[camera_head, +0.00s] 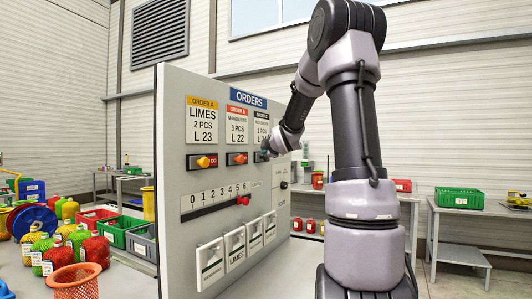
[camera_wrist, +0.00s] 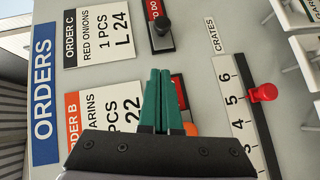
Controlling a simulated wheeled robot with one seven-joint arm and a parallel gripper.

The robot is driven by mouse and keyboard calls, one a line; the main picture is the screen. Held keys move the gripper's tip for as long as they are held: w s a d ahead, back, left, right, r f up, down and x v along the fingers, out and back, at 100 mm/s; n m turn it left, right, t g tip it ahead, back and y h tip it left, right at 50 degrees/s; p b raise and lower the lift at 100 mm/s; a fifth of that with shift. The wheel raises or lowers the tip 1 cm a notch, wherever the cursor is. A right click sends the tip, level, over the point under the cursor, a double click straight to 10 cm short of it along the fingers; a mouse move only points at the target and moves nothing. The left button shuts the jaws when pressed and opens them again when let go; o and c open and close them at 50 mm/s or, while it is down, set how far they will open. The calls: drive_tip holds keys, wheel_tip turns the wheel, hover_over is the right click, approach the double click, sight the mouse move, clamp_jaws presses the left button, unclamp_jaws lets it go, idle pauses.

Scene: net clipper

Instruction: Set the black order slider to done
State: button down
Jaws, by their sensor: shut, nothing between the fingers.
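The black order slider (camera_wrist: 162,27) is in the wrist view, just beside the ORDER C red onions card (camera_wrist: 98,34). Its black knob sits on a dark plate, with part of a "TO DO" label visible above it. I cannot read the word done there. My gripper (camera_wrist: 163,76) is shut and empty. In the wrist picture its green fingertips are just below the black slider, apart from its knob. In the head view my gripper (camera_head: 263,154) is at the panel below the third order card and hides most of the black slider.
White flaps (camera_head: 210,263) stick out lower down. In the wrist view the red scale knob (camera_wrist: 263,92) is right of my fingers.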

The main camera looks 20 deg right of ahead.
approach(261, 157)
drive_tip(key=w+a, duration=0.2)
drive_tip(key=a, duration=0.1)
drive_tip(key=w+d, duration=0.2)
drive_tip(key=d, duration=0.1)
drive_tip(key=shift+w+d+f, duration=0.15)
drive_tip(key=shift+w+f, duration=0.1)
drive_tip(key=shift+f, duration=0.15)
drive_tip(key=w+d, duration=0.4)
drive_tip(key=d, duration=0.2)
drive_tip(key=shift+w, duration=0.25)
drive_tip(key=shift+d, duration=0.1)
